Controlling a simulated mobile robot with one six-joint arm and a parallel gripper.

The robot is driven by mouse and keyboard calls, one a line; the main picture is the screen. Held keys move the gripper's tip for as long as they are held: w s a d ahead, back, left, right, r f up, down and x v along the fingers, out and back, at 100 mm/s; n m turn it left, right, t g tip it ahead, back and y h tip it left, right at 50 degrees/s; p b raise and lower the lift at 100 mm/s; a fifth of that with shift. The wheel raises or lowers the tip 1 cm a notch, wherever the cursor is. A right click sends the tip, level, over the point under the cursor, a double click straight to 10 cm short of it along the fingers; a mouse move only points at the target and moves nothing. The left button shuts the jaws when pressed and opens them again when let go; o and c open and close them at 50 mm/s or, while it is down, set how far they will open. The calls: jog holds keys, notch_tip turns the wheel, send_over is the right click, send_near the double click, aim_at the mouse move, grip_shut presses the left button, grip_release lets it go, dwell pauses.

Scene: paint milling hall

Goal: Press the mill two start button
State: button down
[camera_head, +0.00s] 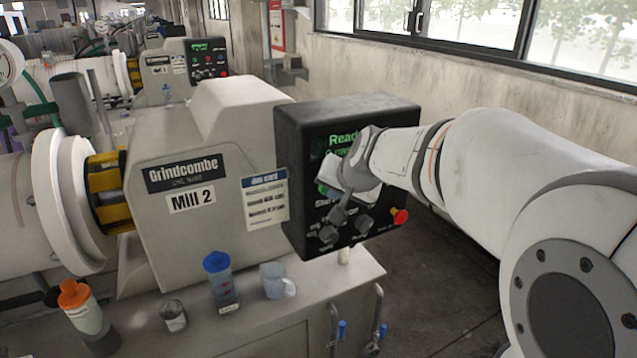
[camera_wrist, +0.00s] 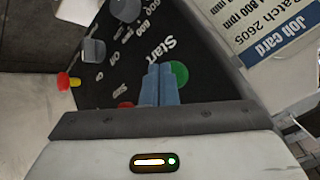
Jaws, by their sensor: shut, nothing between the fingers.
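The black control box (camera_head: 290,130) of the mill labelled Mill 2 (camera_head: 190,200) stands right of the mill housing, its screen reading "Ready". In the wrist view the round green start button (camera_wrist: 181,73) sits beside the word "Start". My gripper (camera_wrist: 160,68) is shut and empty, its blue-grey fingertips together over the panel and overlapping the green button's left edge. I cannot tell whether they touch it. The red stop button (camera_wrist: 125,104) shows left of the fingers. In the head view my wrist covers much of the panel front.
A red emergency knob on yellow (camera_head: 400,217) and grey dials (camera_head: 362,224) sit low on the panel. A job card (camera_head: 265,199) is on the housing.

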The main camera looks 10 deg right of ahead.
jog(key=shift+w+a, duration=0.15)
jog(key=shift+w, duration=0.3)
dwell(0.4)
dwell(0.3)
jog(key=shift+s+d+b, duration=0.25)
jog(key=shift+s+b, duration=0.2)
jog(key=shift+s, duration=0.4)
jog(key=s, duration=0.1)
jog(key=s+d+b, duration=0.1)
jog(key=s, duration=0.1)
jog(key=s+b, duration=0.1)
jog(key=shift+s+d, duration=0.25)
jog(key=shift+s, duration=0.15)
jog(key=s+f+n+g+h, duration=0.1)
jog(key=s+f+n+g, duration=0.1)
jog(key=s+f, duration=0.4)
jog(key=s+f+n+g, duration=0.3)
jog(key=s+f, duration=0.3)
jog(key=s, duration=0.7)
jog(key=shift+f+g+h, duration=0.35)
jog(key=shift+g+h, duration=0.05)
